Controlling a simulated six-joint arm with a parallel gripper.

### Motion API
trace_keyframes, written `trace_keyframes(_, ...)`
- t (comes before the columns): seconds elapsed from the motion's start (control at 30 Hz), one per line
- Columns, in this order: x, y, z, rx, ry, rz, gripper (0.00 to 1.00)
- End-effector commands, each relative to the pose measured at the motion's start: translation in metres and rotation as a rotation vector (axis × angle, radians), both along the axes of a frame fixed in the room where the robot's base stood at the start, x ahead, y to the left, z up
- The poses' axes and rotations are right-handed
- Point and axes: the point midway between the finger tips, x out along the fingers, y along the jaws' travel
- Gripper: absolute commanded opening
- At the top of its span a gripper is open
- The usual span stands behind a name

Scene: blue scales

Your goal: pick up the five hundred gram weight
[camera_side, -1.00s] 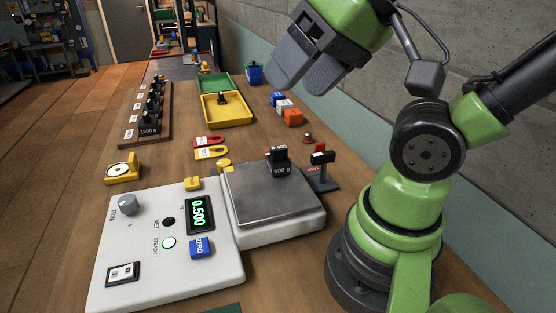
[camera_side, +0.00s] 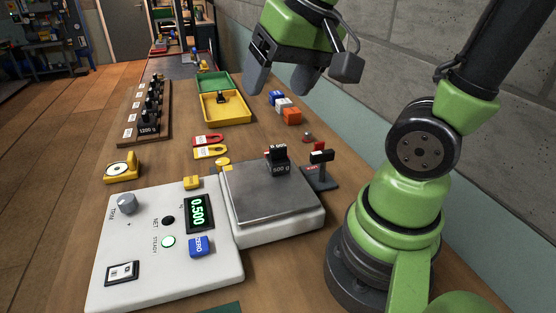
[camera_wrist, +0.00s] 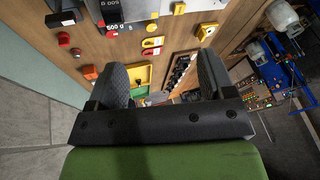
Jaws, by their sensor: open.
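The five hundred gram weight (camera_side: 279,163), black with a white "500 g" label, stands upright on the grey metal pan (camera_side: 258,205) of the scale, near the pan's back right. The green display (camera_side: 199,214) reads about 0.500. In the wrist view the weight (camera_wrist: 113,14) is at the top edge, partly cut off. My gripper (camera_side: 280,88) is open and empty, its two dark fingers apart, high above the table and beyond the weight. In the wrist view my gripper's fingers (camera_wrist: 158,88) stand wide apart with nothing between them.
A black and red post (camera_side: 321,165) stands close to the pan's right. Blue, white and orange blocks (camera_side: 285,107) lie behind. Yellow (camera_side: 226,120) and green trays sit further back. A wooden rack (camera_side: 147,138) of weights is at the left.

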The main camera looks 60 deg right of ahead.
Motion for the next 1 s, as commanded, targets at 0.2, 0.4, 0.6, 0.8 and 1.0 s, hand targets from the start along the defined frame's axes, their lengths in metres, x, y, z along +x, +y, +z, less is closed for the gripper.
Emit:
trace_keyframes(0.2,0.033,-0.051,-0.052,-0.028,0.209,-0.163,0.76)
trace_keyframes(0.4,0.041,-0.080,-0.089,-0.032,0.314,-0.239,0.76)
trace_keyframes(0.6,0.043,-0.087,-0.109,-0.033,0.343,-0.255,0.76)
trace_keyframes(0.8,0.045,-0.089,-0.137,-0.033,0.343,-0.254,0.76)
trace_keyframes(1.0,0.045,-0.090,-0.150,-0.033,0.342,-0.254,0.76)
